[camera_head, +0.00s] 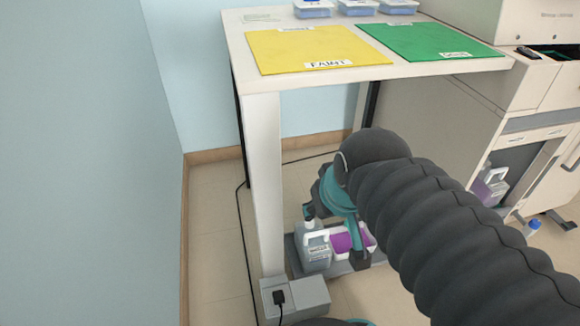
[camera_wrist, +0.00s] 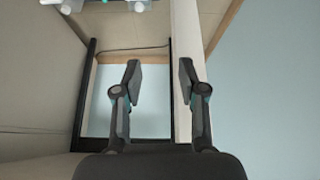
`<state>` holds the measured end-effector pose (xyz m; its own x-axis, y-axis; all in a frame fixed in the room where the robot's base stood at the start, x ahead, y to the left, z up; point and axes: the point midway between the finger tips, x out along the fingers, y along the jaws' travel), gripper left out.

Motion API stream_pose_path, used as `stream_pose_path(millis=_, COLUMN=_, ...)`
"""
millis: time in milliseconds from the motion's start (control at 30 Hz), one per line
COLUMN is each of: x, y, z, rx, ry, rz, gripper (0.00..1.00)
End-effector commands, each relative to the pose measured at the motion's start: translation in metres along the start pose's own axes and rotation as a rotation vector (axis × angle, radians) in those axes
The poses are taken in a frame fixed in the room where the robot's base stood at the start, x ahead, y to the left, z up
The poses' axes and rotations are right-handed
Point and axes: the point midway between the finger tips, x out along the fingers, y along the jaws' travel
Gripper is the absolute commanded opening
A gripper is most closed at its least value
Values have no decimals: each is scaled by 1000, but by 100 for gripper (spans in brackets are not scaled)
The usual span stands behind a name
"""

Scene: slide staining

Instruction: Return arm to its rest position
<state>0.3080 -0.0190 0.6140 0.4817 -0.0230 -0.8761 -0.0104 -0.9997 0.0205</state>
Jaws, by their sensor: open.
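My arm, a black ribbed sleeve with a teal wrist (camera_head: 338,197), reaches down in front of the table in the head view. Its end is low, beside the table's front leg and in front of the containers on the floor tray. In the wrist view my gripper (camera_wrist: 160,73) is open, with two dark fingers apart and nothing between them. The table leg and pale wall show behind the fingers. In the head view the fingers are partly hidden by the wrist.
The white table (camera_head: 398,72) carries a yellow mat (camera_head: 313,50), a green mat (camera_head: 430,41) and several blue-lidded boxes. A grey jug (camera_head: 316,252) and a white tub with purple contents (camera_head: 342,243) stand below. A cabinet (camera_head: 520,130) is right; a wall (camera_head: 90,160) is left.

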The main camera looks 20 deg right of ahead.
Motion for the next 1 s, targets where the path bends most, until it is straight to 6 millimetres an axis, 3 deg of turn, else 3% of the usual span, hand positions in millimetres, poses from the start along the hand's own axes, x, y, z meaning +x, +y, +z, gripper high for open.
stream_pose_path(millis=33, x=-5, y=-13, z=5, rx=-2, ry=-3, rz=-10, gripper=41)
stream_pose_path(millis=100, x=-9, y=-18, z=9, rx=-2, ry=-8, rz=-18, gripper=41)
stream_pose_path(millis=433, x=-10, y=-19, z=10, rx=0, ry=-12, rz=-22, gripper=41)
stream_pose_path(millis=567, x=-21, y=-19, z=4, rx=0, ry=-11, rz=-23, gripper=41)
stream_pose_path(millis=767, x=-56, y=-18, z=-16, rx=1, ry=-11, rz=-23, gripper=41)
stream_pose_path(millis=1000, x=-58, y=-18, z=-16, rx=1, ry=-11, rz=-23, gripper=41)
